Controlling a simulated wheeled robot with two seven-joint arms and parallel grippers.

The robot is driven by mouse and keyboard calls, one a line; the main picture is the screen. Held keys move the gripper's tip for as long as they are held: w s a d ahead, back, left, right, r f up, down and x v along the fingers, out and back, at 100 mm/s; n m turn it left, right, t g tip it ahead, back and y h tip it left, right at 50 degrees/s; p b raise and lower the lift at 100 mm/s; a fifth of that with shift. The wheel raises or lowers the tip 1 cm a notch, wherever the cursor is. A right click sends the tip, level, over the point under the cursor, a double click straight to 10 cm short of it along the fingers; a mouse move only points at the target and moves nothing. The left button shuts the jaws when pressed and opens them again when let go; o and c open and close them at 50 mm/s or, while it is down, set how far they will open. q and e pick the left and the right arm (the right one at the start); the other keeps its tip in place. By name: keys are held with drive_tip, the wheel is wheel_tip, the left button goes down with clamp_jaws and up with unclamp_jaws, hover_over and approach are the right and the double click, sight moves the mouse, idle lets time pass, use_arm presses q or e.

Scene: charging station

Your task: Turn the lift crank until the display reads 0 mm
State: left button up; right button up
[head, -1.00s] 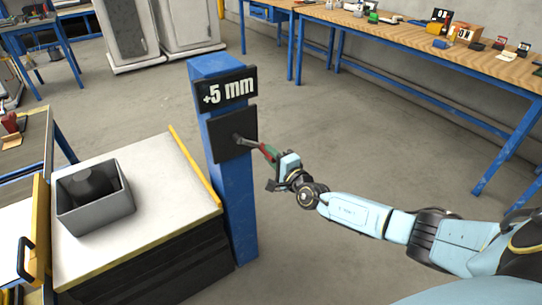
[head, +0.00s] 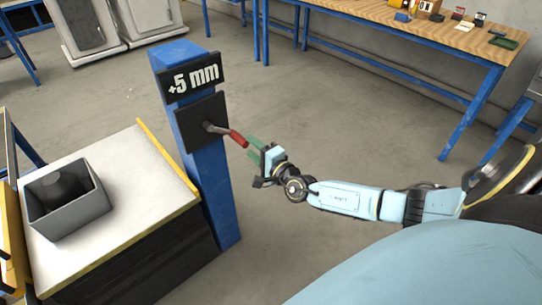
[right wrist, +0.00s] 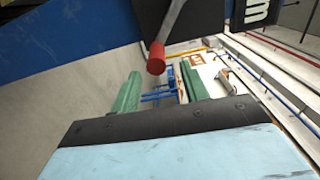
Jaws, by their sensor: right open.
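The display (head: 193,83) on the blue post (head: 213,190) reads +5 mm. Below it, the lift crank (head: 226,133) sticks out from a black plate (head: 188,115) and ends in a red handle (head: 238,139). My right gripper (head: 256,149) is open, with green fingers, just to the right of the handle's end. In the right wrist view the red handle (right wrist: 156,58) lies ahead of the gap between the two green fingers (right wrist: 158,88), apart from them. My left gripper is not in view.
A lift table (head: 128,160) with a yellow edge stands left of the post, bearing a grey open box (head: 85,218) with a dark object inside. A long workbench (head: 425,35) stands at the back right. The floor between is clear.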

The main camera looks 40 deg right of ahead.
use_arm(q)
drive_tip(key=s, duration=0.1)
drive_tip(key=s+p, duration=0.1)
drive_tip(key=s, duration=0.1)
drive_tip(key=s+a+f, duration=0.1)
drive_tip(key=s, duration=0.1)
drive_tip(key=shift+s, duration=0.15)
use_arm(e)
drive_tip(key=s, duration=0.8)
drive_tip(key=shift+d, duration=0.25)
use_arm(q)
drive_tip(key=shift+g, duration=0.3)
